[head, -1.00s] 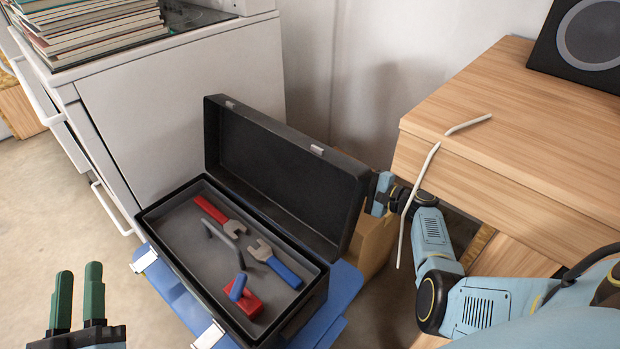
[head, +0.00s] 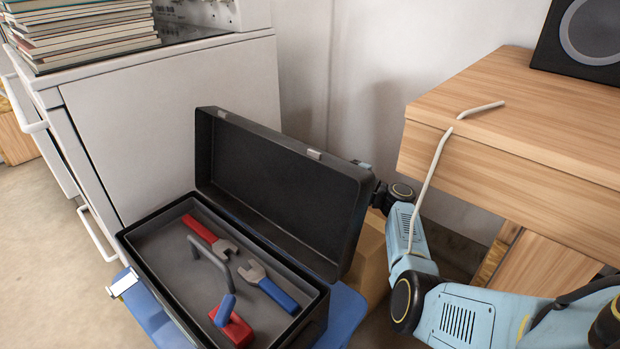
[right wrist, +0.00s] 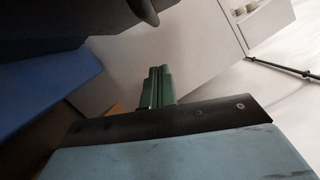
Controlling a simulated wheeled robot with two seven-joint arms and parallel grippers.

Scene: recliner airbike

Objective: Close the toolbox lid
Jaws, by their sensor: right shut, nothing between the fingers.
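The black toolbox (head: 318,318) stands on a blue support (head: 345,308) with its lid (head: 285,185) open, standing up and leaning back. Inside lie a red-handled wrench (head: 203,230), a blue-handled wrench (head: 270,287), a grey bar-like handle (head: 212,258) and a red and blue tool (head: 232,325). My right arm reaches behind the lid from the right; its gripper is hidden there in the head view. In the right wrist view my right gripper (right wrist: 158,72) has its green fingers together with nothing between them, below a dark surface. My left gripper is out of view.
A white cabinet (head: 170,120) with a stack of books (head: 80,35) stands behind left. A wooden desk (head: 530,110) with a speaker (head: 595,40) and a pale cable (head: 435,165) is at right. A cardboard box (head: 370,255) sits behind the toolbox.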

